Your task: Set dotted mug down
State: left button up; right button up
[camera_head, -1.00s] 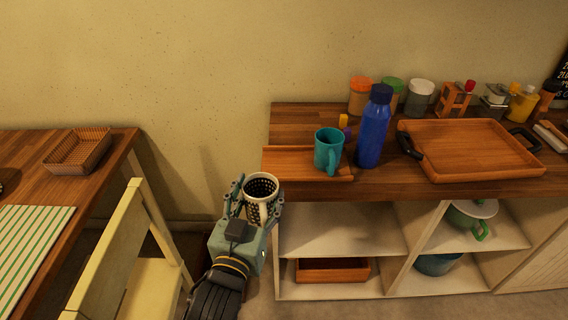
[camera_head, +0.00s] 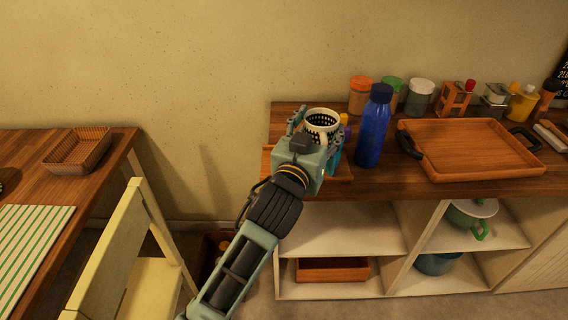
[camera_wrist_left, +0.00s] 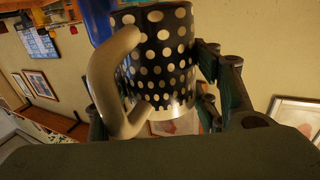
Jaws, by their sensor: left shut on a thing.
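The dotted mug (camera_head: 322,121) is black with pale dots and a cream handle and rim. It is upright in my left gripper (camera_head: 318,132), above the left end of the wooden counter. The left wrist view shows the mug (camera_wrist_left: 160,55) close up between the fingers, its handle toward the left. My left gripper is shut on it. The teal mug (camera_head: 335,158) stands on the wooden board and is mostly hidden behind my gripper. The gap between the dotted mug and the surface below cannot be seen. My right gripper is not in view.
A blue bottle (camera_head: 373,128) stands close to the right of my gripper. The wooden board (camera_head: 343,174) lies at the counter's left end. A wooden tray (camera_head: 470,147) and several jars occupy the counter farther right. A pale chair (camera_head: 110,240) stands at the left.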

pick_arm(q)
jog(key=w+a+f, duration=0.2)
jog(key=f, duration=0.1)
jog(key=w+a+f, duration=0.3)
jog(key=w+a+f+p, duration=0.1)
jog(key=w+a+f, duration=0.2)
jog(key=shift+w+f, duration=0.15)
jog(key=shift+w, duration=0.1)
jog(key=shift+f+p, duration=0.3)
jog(key=shift+f, duration=0.25)
